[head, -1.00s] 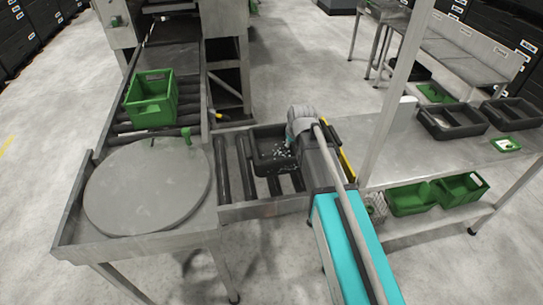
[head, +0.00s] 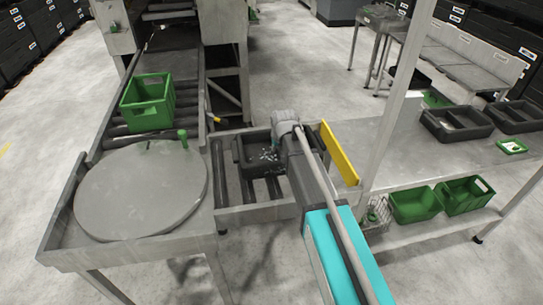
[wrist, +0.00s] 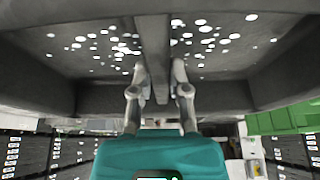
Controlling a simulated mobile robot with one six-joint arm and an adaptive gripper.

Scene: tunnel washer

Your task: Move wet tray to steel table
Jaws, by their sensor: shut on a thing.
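The wet tray (head: 244,162) is dark grey with white drops inside. It is over the rollers at the right end of the conveyor in the head view. In the wrist view the tray (wrist: 90,98) fills the upper part, its underside or floor speckled with drops. My gripper (wrist: 159,75) is shut on the tray's middle rib, one finger on each side. In the head view my wrist hides the fingers and the tray's right side. I cannot tell whether the tray touches the rollers. The steel table (head: 400,160) stands to the right.
A green crate (head: 148,112) stands on the left conveyor.

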